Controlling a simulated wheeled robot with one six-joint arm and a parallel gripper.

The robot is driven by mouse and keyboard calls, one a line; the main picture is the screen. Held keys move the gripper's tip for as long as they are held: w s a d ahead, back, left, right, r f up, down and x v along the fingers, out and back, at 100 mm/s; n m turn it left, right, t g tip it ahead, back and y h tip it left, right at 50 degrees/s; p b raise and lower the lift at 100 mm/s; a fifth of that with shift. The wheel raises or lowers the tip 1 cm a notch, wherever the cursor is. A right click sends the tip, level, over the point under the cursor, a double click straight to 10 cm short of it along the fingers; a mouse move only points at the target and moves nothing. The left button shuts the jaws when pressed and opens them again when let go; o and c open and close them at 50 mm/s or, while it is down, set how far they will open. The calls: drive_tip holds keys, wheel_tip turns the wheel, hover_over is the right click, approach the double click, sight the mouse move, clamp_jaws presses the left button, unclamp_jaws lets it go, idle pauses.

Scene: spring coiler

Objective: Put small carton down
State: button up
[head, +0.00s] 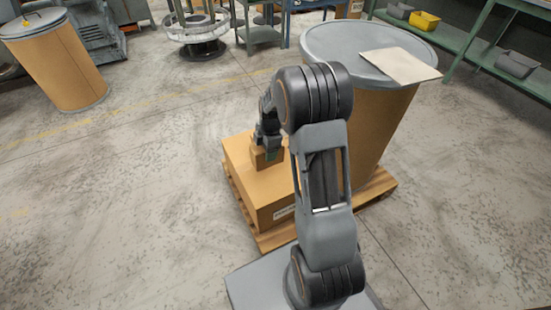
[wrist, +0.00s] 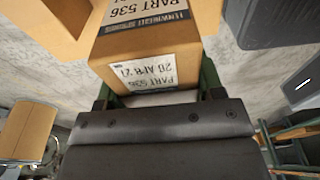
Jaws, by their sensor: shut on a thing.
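The small carton (head: 267,160) is brown cardboard. In the wrist view the small carton (wrist: 150,48) shows white labels reading "PART 536" and a date. My gripper (head: 268,146) is shut on it, with a green-edged finger on either side in the wrist view (wrist: 157,88).
The larger carton stands on a wooden pallet (head: 277,239). A big fibre drum (head: 372,125) with a grey lid stands on it too, bearing a flat pale board (head: 401,66). Another drum (head: 58,62) stands far left. The concrete floor at left is clear.

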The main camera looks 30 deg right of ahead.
drive_tip(key=shift+w+d+f+b, duration=0.7)
drive_tip(key=shift+d+f, duration=0.25)
drive_tip(key=shift+f, duration=0.7)
drive_tip(key=shift+w+d+f+b, duration=0.65)
drive_tip(key=shift+d+f, duration=0.35)
drive_tip(key=shift+f, duration=0.6)
drive_tip(key=shift+w+d+f+b, duration=0.7)
drive_tip(key=shift+d+f, duration=0.25)
drive_tip(key=shift+f, duration=0.7)
drive_tip(key=shift+f, duration=0.15)
